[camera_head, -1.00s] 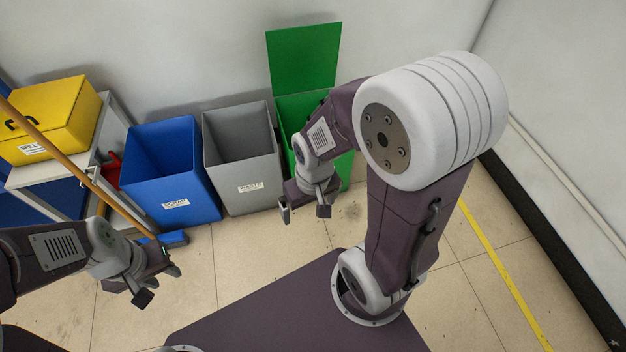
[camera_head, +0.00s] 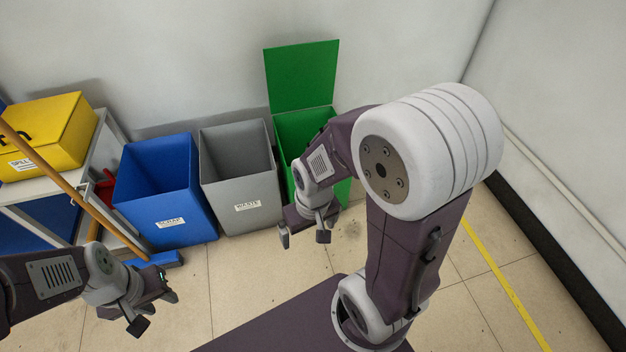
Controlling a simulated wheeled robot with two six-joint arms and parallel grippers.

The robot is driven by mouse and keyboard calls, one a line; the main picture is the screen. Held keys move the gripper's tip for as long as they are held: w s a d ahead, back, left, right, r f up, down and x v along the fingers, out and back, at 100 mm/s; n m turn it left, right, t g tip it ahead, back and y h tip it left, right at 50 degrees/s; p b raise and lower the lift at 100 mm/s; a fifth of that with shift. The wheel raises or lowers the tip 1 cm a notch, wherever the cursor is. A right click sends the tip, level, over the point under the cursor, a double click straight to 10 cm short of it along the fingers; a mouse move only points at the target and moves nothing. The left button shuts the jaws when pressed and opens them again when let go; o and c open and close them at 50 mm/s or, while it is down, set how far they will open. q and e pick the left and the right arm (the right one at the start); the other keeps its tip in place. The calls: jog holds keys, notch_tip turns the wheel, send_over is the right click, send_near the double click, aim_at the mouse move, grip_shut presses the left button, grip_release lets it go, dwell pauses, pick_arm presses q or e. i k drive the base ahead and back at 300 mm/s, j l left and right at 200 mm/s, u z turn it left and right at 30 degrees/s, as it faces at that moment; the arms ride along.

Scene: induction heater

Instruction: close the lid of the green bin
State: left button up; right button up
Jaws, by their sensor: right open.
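The green bin (camera_head: 284,129) stands against the back wall, at the right end of the row of bins. Its green lid (camera_head: 301,76) is open, raised upright behind it. My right arm hides much of the bin's front and right side. My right gripper (camera_head: 304,237) is open and empty, pointing down in front of the green and grey bins, below the lid in the picture. My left gripper (camera_head: 155,313) is at the lower left, its fingers apart with nothing seen between them, away from the green bin.
A grey bin (camera_head: 248,190) and a blue bin (camera_head: 168,205) stand left of the green one. A yellow box (camera_head: 50,140) sits on a shelf at left, with a broom handle (camera_head: 60,180) leaning there. Floor at right is clear up to the wall.

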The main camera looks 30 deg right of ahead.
aim_at(301, 76)
jog(key=l+z, duration=0.15)
jog(key=z, duration=0.8)
